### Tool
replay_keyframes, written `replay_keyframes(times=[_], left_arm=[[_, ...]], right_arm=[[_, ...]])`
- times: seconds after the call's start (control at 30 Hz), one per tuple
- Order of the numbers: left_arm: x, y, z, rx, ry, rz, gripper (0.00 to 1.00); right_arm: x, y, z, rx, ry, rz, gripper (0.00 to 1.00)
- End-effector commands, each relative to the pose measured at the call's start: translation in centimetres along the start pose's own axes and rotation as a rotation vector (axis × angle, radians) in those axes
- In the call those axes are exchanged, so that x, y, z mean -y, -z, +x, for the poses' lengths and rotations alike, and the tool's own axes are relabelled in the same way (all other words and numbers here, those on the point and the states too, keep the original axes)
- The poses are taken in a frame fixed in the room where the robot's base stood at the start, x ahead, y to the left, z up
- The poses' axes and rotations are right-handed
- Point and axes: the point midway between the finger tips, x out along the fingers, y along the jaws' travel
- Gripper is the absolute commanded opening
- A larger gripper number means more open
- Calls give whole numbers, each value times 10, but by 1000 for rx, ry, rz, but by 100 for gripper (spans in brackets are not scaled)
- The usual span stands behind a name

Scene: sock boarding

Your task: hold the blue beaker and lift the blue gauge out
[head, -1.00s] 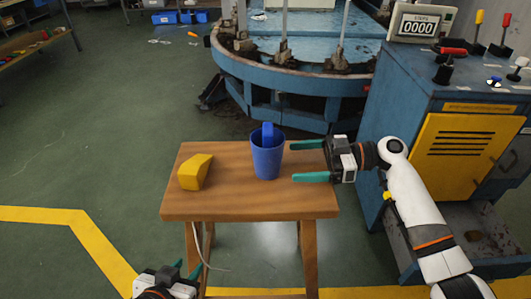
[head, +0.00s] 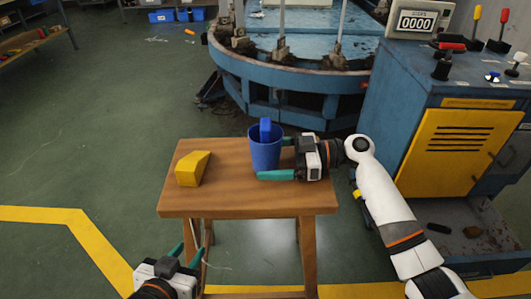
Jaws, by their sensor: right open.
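The blue beaker (head: 265,155) stands upright on the wooden stool (head: 230,205). The blue gauge (head: 265,129) is inside it, with its top sticking up above the rim; its lower part is hidden. My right gripper (head: 273,159) is open at the beaker's right side. One teal finger passes in front of the beaker's base and the other is partly hidden behind its right side; I cannot tell whether they touch it. My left gripper (head: 190,249) is low at the front left, below the stool top's front edge, with its fingers apart and empty.
A yellow wedge-shaped block (head: 191,168) lies on the stool's left part. A blue cabinet (head: 400,110) with a yellow door (head: 465,150) stands to the right. A round blue machine (head: 290,75) stands behind. The floor on the left is mostly clear.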

Motion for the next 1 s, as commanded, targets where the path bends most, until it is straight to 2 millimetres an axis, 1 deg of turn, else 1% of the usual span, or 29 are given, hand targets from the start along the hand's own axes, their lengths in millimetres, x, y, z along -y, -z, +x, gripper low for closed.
replay_keyframes(times=[0.23, 0.4, 0.47, 0.5, 1.0], left_arm=[[0, -1, 0, 4, 0, 0, 36], [0, 0, 0, 3, 0, 0, 36], [0, 0, 0, 3, 0, 0, 36], [0, 0, 0, 2, 1, 0, 36], [0, 0, 0, 1, 1, -1, 36]], right_arm=[[0, 0, 0, 0, 0, 0, 85], [0, 0, 0, 0, 0, 0, 57], [0, 0, 0, 0, 0, 0, 47], [0, 0, 0, 0, 0, 0, 44], [0, 0, 0, 0, 0, 0, 44]])
